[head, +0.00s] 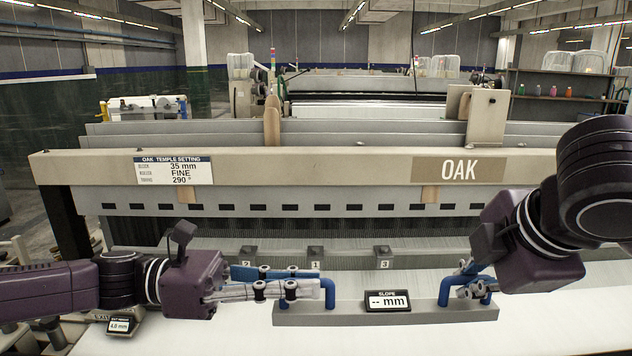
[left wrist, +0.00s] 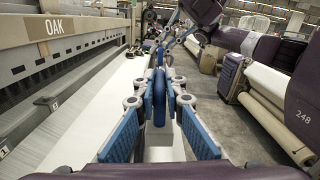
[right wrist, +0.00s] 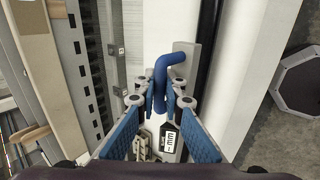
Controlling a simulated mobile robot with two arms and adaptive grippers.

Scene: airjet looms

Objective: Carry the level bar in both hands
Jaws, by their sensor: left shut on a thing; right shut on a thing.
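The level bar (head: 345,314) is a long grey bar with a blue handle at each end and a small display reading "SLOPE -- mm" (head: 387,300). It lies level in front of the OAK loom, over the white cloth. My left gripper (head: 318,290) is shut on the bar's left blue handle, which shows between the fingers in the left wrist view (left wrist: 160,97). My right gripper (head: 472,284) is shut on the right blue handle, seen in the right wrist view (right wrist: 163,85). Whether the bar touches the cloth is unclear.
The loom beam with the OAK sign (head: 458,170) and a temple setting card (head: 173,170) runs behind the bar. Numbered blocks (head: 316,254) stand on the ledge behind. A small gauge reading 4.0 mm (head: 121,325) sits at the left. White cloth (head: 560,300) extends to the right.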

